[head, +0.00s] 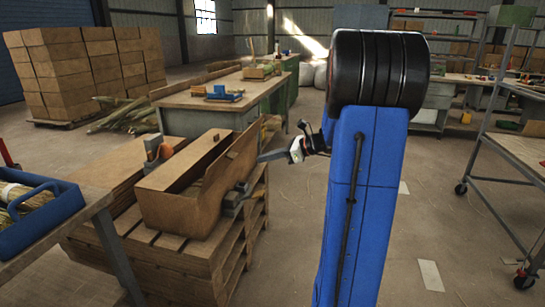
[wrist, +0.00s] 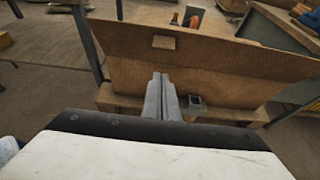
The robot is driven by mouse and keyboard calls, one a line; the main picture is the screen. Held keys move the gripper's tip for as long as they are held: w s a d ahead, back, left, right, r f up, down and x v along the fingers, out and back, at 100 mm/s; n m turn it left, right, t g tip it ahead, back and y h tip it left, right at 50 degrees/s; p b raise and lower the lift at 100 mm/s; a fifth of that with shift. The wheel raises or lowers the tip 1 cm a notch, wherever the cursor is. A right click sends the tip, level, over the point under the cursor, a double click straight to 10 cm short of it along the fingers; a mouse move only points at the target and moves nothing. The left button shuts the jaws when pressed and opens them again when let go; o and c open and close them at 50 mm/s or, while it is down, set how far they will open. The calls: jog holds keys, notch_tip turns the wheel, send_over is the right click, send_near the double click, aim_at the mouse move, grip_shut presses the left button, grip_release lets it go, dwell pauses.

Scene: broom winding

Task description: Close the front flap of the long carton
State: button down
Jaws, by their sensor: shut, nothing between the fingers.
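The long brown carton (head: 168,208) lies on a stack of wooden pallets. A flat panel (head: 180,165) covers the far-left part of its top. The flap on the side nearest my arm stands up (head: 228,172), and a dark gap shows behind it. In the wrist view this upright flap (wrist: 225,72) fills the middle as a wide brown board with a small tab on it. My gripper (head: 262,157) is to the right of the flap. Its fingers (wrist: 160,82) are shut and empty, pointing at the flap's outer face; I cannot tell whether they touch it.
A blue tray of brooms (head: 40,205) is on a table at left. A workbench (head: 205,100) stands behind. Floor to the right is clear up to a wheeled rack.

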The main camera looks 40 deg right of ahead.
aim_at(236, 156)
jog(key=w+a, duration=0.4)
jog(key=w, duration=0.2)
jog(key=shift+a+f, duration=0.15)
jog(key=shift+a, duration=0.25)
jog(key=shift+w, duration=0.15)
jog(key=shift+w+a+r+g, duration=0.25)
jog(key=shift+r+g, duration=0.05)
jog(key=shift+r, duration=0.1)
jog(key=shift+w+r+h, duration=0.1)
jog(key=shift+r+h, duration=0.05)
jog(key=shift+h, duration=0.15)
